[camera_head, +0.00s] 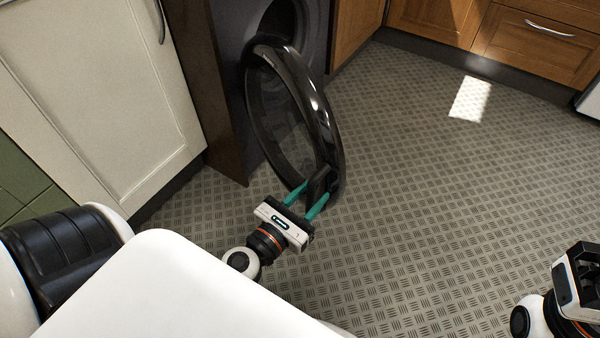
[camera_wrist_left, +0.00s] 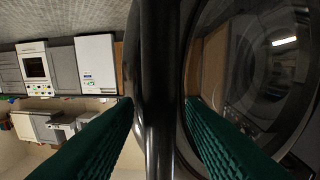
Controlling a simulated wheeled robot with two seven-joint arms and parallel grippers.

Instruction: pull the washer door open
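The washer door (camera_head: 333,130) is a round black ring with a dark glass middle, swung well out from the washer (camera_head: 228,35). The washer's round opening (camera_head: 278,22) shows behind it. My left gripper (camera_head: 312,192) has its teal fingers on either side of the door's lower outer edge. The glass shows on the right there. My right gripper (camera_head: 577,278) is partly in view at the lower right; its fingers cannot be made out.
A cream cabinet (camera_head: 95,90) stands left of the washer, beside a dark brown side panel (camera_head: 212,90). Wooden cabinets (camera_head: 530,45) line the back right. The patterned floor (camera_head: 420,200) is clear right of the door. A white surface (camera_head: 170,290) fills the lower left.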

